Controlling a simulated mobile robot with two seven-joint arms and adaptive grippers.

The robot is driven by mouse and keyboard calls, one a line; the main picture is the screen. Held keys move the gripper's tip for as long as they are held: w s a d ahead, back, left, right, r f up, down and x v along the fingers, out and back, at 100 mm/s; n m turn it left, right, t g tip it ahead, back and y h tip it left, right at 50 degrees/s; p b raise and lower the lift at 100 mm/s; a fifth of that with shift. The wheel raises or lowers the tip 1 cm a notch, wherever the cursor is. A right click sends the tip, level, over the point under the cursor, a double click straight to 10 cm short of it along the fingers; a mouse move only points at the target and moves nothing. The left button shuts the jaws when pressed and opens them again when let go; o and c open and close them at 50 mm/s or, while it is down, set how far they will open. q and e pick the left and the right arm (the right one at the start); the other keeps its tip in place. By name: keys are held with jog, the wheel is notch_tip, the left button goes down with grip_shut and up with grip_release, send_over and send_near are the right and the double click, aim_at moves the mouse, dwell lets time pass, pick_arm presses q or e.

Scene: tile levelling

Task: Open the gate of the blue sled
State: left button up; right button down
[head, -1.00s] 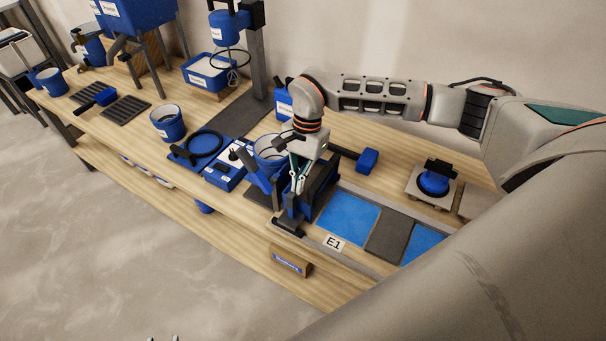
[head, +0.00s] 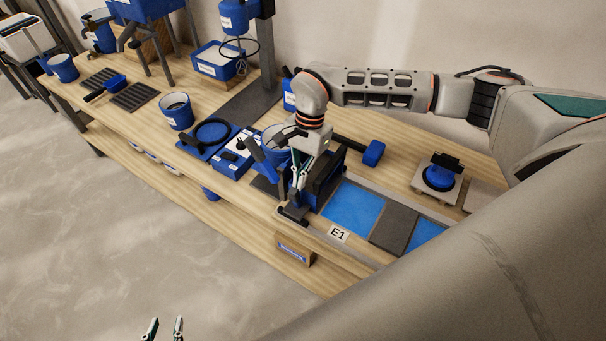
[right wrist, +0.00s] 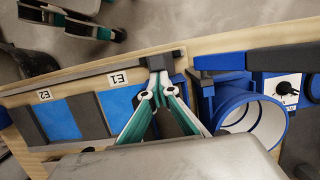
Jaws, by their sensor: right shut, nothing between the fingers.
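The blue sled (head: 327,178) stands at the front of the bench, at the left end of the blue-filled strip. It has dark walls and a black bar low at its front. My right gripper (head: 297,184) points down at the sled's front left side. In the right wrist view its fingertips (right wrist: 158,72) meet beside a dark bar, with nothing between them. The gripper hides much of the sled there, and I cannot make out the gate clearly. My left gripper (head: 164,328) is low in the head view, far from the sled, its two fingertips apart and empty.
A blue bucket (head: 272,138) stands close behind the sled, left of my right arm. A blue box with a dial (head: 232,163) lies further left. Blue panels (head: 353,209) and a grey tile (head: 394,229) lie to the right, by the E1 label (head: 338,234). Open floor lies in front.

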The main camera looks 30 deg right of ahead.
jog(key=shift+s+a+r+p, duration=0.15)
jog(key=shift+s+a, duration=0.15)
jog(key=shift+a, duration=0.25)
jog(key=shift+s+a+f+p, duration=0.15)
jog(key=shift+s+a, duration=0.15)
jog(key=shift+a, duration=0.2)
jog(key=shift+s+a+f, duration=0.35)
jog(key=shift+s+a, duration=0.25)
jog(key=shift+a, duration=0.15)
jog(key=shift+s+a+f, duration=0.3)
jog(key=shift+s+a, duration=0.3)
jog(key=shift+a, duration=0.15)
jog(key=v, duration=1.3)
jog(key=shift+w+d+f, duration=0.15)
jog(key=shift+w+d, duration=0.2)
jog(key=shift+w, duration=0.05)
